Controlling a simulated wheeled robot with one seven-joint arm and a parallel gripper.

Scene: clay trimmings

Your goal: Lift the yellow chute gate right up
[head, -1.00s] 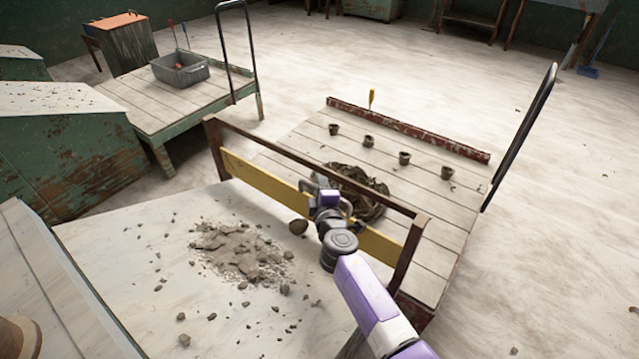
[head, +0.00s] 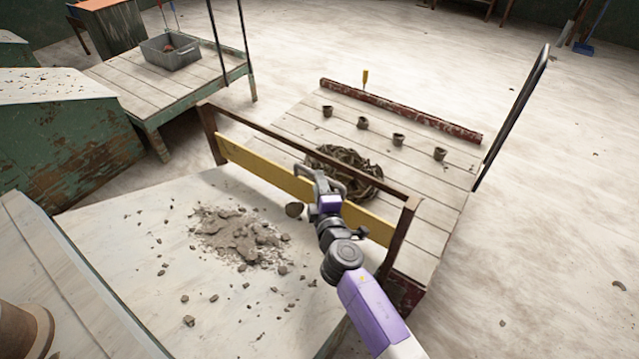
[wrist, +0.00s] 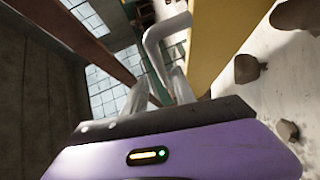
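The yellow chute gate (head: 262,168) is a long yellow board low between the brown posts of a frame at the table's far edge, with a gap under the top bar. A grey bent handle (head: 303,172) is at its middle, and it shows in the wrist view (wrist: 155,48) in front of the yellow board (wrist: 222,40). My gripper (head: 318,182) is at this handle. In the wrist view its two pale fingers (wrist: 159,82) stand apart, with the handle's end between or just beyond them. I see no clear contact.
Crumbled clay (head: 235,235) and loose lumps lie on the pale table before the gate. Beyond it, a slatted cart (head: 420,185) carries a dark coiled heap (head: 345,170) and several small pots. The frame's brown top bar (head: 300,148) runs above the gate, close to my gripper.

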